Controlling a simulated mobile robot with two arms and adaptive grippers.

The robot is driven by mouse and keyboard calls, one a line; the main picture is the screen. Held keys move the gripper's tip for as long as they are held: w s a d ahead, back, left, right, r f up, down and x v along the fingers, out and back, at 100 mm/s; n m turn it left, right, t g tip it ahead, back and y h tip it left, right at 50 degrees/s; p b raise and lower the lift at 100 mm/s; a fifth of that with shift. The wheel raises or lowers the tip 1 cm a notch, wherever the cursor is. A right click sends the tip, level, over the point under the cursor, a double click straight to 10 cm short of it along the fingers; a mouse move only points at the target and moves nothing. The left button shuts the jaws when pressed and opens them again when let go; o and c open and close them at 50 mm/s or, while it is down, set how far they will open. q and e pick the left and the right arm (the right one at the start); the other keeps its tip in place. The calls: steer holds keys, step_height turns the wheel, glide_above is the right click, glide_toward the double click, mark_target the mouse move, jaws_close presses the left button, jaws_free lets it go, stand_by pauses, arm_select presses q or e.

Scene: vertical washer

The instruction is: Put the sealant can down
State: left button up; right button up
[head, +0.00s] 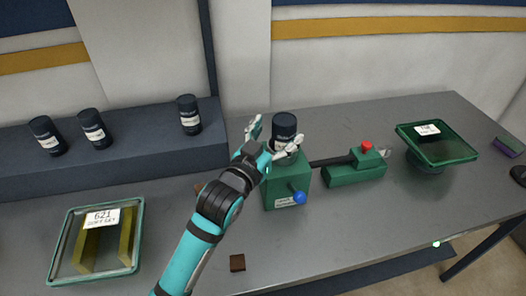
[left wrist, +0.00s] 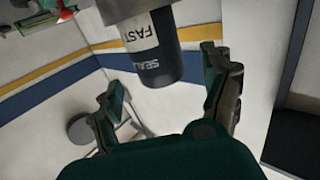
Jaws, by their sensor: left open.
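The dark sealant can (head: 284,126) stands upright on top of the green block-shaped machine (head: 283,187) at the table's middle. My left gripper (head: 277,138) is open, with one finger on each side of the can in the head view. In the left wrist view the can (left wrist: 152,50) shows its white label and dark end beyond the spread fingers of my left gripper (left wrist: 168,98). Clear space shows between the can and both fingers there. I cannot tell whether any finger touches it. My right gripper is not in view.
Three similar dark cans (head: 93,128) stand on the raised shelf at left. A green-rimmed tray (head: 138,232) lies front left. A green clamp-like unit with a red knob (head: 367,146) and a tilted green tray (head: 437,145) are at right. The front middle table is mostly clear.

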arm_select(q)
steer(key=b+v, duration=0.1)
steer(key=v, duration=0.6)
steer(key=shift+s, duration=0.2)
